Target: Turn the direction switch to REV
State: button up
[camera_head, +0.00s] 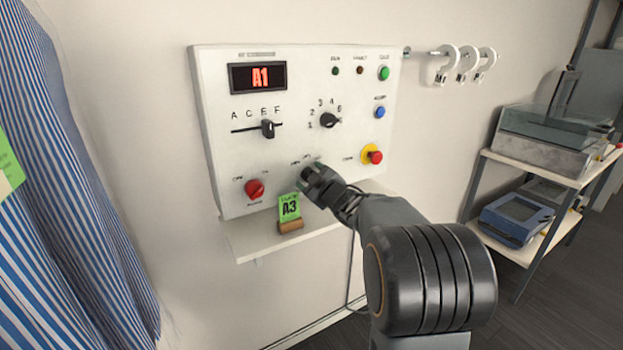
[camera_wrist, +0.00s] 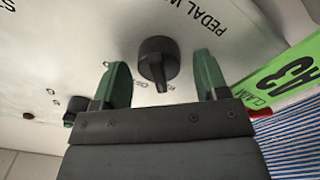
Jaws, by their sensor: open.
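The direction switch is a black knob (camera_wrist: 157,60) on the white control panel (camera_head: 225,90). In the wrist view it sits between the two green fingers of my gripper (camera_wrist: 160,82), with a visible gap on each side. Its pointer ridge points down in that view, among small labels too partly hidden to read. In the head view, my gripper (camera_head: 309,176) is at the panel's lower middle and covers the knob. Small labels show just above it there, too blurred to read surely.
The panel also has a slider (camera_head: 268,129), a rotary selector (camera_head: 328,120), a red knob (camera_head: 255,188) and a red stop button (camera_head: 374,156). A green A3 card (camera_head: 290,207) stands on the shelf (camera_head: 250,243) below, close left of my gripper. Striped garments (camera_head: 70,190) hang at left.

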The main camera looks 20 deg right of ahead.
jog(key=s+d, duration=0.1)
jog(key=s, duration=1.2)
jog(key=shift+s+d, duration=0.3)
jog(key=shift+s, duration=0.1)
